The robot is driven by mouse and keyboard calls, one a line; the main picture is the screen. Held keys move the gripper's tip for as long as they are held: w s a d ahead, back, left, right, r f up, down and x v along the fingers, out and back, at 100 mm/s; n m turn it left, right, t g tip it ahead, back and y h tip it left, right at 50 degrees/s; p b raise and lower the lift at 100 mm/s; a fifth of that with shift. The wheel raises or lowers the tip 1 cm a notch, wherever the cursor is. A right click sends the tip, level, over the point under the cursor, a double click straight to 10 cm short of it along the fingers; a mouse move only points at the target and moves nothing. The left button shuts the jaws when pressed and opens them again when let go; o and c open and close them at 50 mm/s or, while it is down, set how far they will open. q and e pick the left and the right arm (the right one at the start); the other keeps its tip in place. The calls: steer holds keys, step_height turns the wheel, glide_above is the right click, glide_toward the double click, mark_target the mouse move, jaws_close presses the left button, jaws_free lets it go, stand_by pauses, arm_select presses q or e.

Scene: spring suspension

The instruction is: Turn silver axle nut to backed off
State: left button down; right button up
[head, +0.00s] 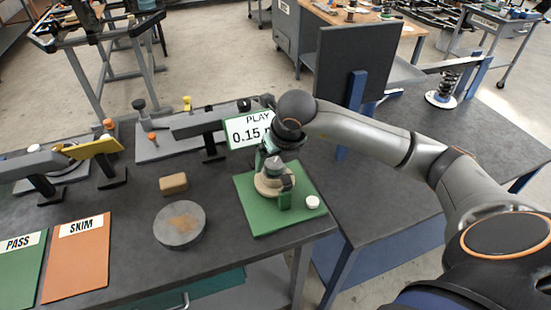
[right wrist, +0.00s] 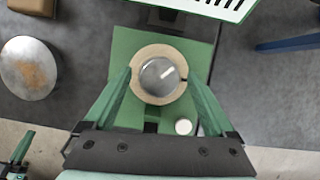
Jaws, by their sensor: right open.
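The silver axle nut (right wrist: 160,74) is a round metal piece with a pale line on its top, set in a tan ring (right wrist: 142,90) on a green plate (right wrist: 122,110). In the head view the tan ring (head: 262,186) and green plate (head: 247,213) show under my right gripper (head: 272,172), which partly hides the nut. In the right wrist view my right gripper (right wrist: 159,72) is open, its green fingers on either side of the ring and nut. Contact cannot be told. Part of what looks like my left gripper (right wrist: 20,150) shows at the lower left corner.
A PLAY 0.15 display (head: 247,130) stands behind the plate. A small white disc (head: 312,202) lies on the plate's corner. A round grey disc (head: 180,225) and a tan block (head: 173,184) lie to the left. PASS (head: 22,265) and SKIM (head: 78,260) mats lie further left.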

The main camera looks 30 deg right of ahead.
steer(key=c, duration=1.4)
steer(key=shift+o, duration=0.2)
steer(key=shift+f+n+y+b, duration=0.15)
steer(key=shift+n+y+b, duration=0.15)
steer(key=shift+n+b, duration=0.65)
steer(key=shift+d+n+y+b, duration=0.15)
steer(key=shift+n+y+b, duration=0.25)
steer(key=shift+n+b, duration=0.7)
steer(key=shift+n+y+b, duration=0.4)
steer(key=shift+n+b, duration=0.4)
steer(key=shift+n, duration=0.15)
steer(key=shift+n+y+b, duration=0.3)
steer(key=shift+n, duration=0.6)
steer(key=shift+r+n, duration=0.2)
steer(key=shift+n, duration=0.1)
